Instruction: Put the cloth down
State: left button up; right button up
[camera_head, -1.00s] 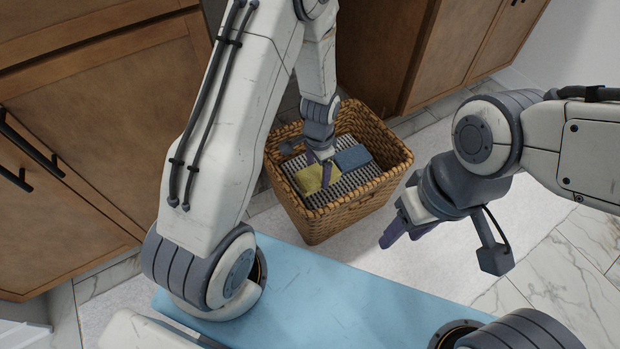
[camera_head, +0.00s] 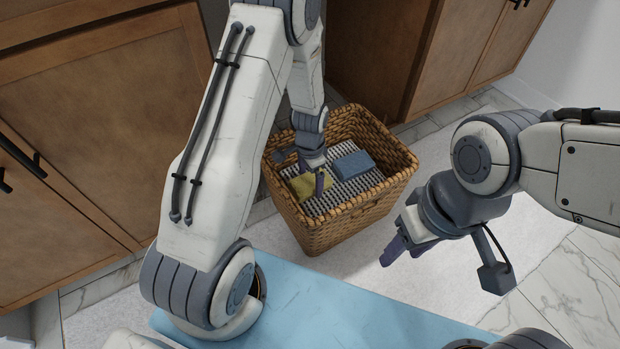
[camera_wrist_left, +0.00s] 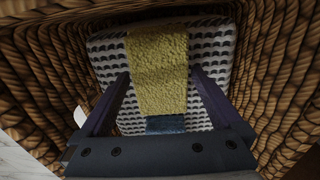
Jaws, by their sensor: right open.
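A yellow folded cloth (camera_head: 309,189) lies in a wicker basket (camera_head: 345,222), on a black-and-white patterned textile (camera_head: 343,203). My left gripper (camera_head: 318,182) reaches down into the basket at the cloth. In the left wrist view its two fingers (camera_wrist_left: 160,76) stand well apart, one near each side edge of the yellow cloth (camera_wrist_left: 160,70). I cannot tell whether they touch it. My right gripper (camera_head: 398,247) is open and empty, outside the basket to the right.
The basket stands on a pale rug (camera_head: 440,270) in front of wooden cabinets (camera_head: 110,110). Its woven walls (camera_wrist_left: 45,85) rise close around my left gripper. Marble floor (camera_head: 575,285) shows at the right, with free room there.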

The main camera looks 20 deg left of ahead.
aim_at(310, 183)
pick_arm(q)
jog(key=shift+f+b, duration=0.25)
jog(key=shift+b, duration=0.25)
jog(key=s+d+r+p, duration=0.2)
jog(key=d+r+p, duration=0.15)
jog(key=r, duration=0.55)
jog(key=s+d+r+p, duration=0.1)
jog(key=d+r+p, duration=0.3)
jog(key=r, duration=0.5)
jog(key=s+d+r, duration=0.3)
jog(key=s+r, duration=0.4)
jog(key=s, duration=0.3)
jog(key=s+d+r+h, duration=0.1)
jog(key=s+d+r, duration=0.2)
jog(key=s+r, duration=0.3)
jog(key=s, duration=0.4)
jog(key=shift+s+d+r+n+p, duration=0.3)
jog(key=shift+r+n, duration=0.05)
jog(key=shift+n, duration=0.05)
